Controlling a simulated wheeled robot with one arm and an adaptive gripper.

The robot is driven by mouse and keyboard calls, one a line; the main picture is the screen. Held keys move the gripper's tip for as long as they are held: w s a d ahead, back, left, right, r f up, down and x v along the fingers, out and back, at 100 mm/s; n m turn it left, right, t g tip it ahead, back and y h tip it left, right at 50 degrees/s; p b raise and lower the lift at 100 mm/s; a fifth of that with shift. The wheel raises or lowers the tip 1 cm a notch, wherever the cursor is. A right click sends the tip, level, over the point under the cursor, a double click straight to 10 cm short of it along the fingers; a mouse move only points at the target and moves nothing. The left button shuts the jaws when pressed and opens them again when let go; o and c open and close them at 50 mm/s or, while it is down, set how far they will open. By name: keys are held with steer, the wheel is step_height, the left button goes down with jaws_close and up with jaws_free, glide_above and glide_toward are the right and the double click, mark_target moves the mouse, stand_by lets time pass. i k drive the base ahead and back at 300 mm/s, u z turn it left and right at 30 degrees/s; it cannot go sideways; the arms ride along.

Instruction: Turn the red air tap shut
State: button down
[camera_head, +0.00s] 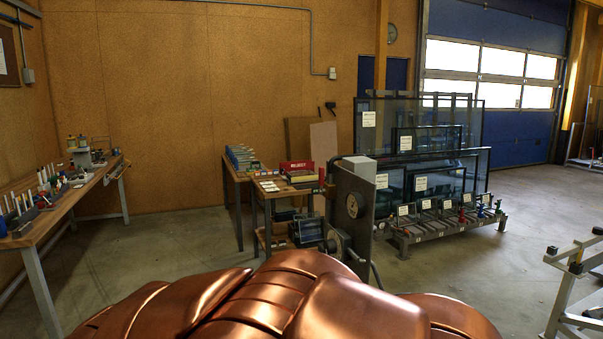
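I cannot make out the red air tap for certain. A small red part (462,215) shows low at the front of the glass rack, too small to tell whether it is a tap. A grey upright metal housing (352,200) with a round plate on its face stands just beyond my copper-coloured body, with dark fittings and a hose low on it. What is behind it is hidden. My gripper is not in view.
A glass rack (405,240) with labelled panes stands right of centre. Small tables with boxes, one a red box (297,167), stand left of the housing. A long workbench (75,195) runs along the left. A metal frame (566,285) stands at right. Floor between is clear.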

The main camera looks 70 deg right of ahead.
mark_target(322, 168)
steer(key=z, duration=0.55)
steer(key=i, duration=0.75)
steer(key=z, duration=0.55)
steer(key=i, duration=0.9)
steer(key=z, duration=0.05)
